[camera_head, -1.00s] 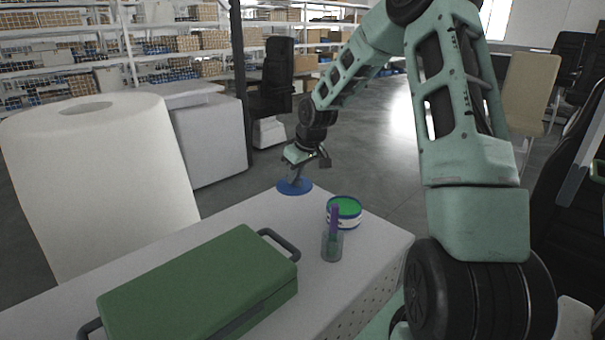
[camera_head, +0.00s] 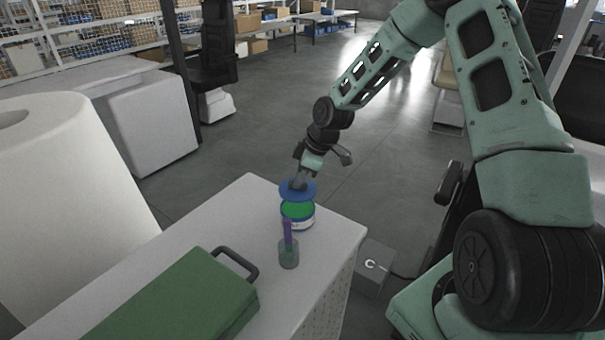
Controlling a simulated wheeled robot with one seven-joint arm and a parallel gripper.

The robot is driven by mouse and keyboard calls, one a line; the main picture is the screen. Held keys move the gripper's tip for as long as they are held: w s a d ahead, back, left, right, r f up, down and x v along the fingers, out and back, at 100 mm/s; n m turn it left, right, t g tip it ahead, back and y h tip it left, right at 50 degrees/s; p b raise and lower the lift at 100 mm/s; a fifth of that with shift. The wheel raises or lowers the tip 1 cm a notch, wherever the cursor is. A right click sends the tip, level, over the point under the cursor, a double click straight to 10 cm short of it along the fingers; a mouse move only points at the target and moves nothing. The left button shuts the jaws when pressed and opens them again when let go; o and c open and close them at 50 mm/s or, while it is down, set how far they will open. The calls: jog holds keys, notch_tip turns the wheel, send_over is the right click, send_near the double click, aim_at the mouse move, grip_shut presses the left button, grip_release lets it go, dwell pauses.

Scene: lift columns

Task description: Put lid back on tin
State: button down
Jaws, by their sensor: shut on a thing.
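The tin (camera_head: 298,221) stands upright near the far right corner of the white worktop, with a blue rim and green contents showing. The blue lid (camera_head: 290,191) is in my gripper (camera_head: 299,183), which is shut on it. My gripper holds the lid above the tin, over its back part in the picture. The green inside still shows in front of the lid, and the two look apart. The fingertips are small and partly hidden at this angle.
A clear cup (camera_head: 289,254) with a purple stick stands just in front of the tin. A green case (camera_head: 180,300) with a dark handle lies at the front left. A large white roll (camera_head: 70,200) stands at the left. A grey box (camera_head: 374,268) is on the floor at the right.

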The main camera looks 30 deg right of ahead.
aim_at(302, 188)
notch_tip(302, 188, down, 4)
jog(key=b, duration=0.3)
jog(key=shift+f+b, duration=0.5)
jog(key=shift+f, duration=0.35)
jog(key=shift+p, duration=0.3)
dwell(0.5)
jog(key=shift+f, duration=0.15)
dwell(1.4)
jog(key=c, duration=0.8)
grip_release()
jog(key=shift+c, duration=0.2)
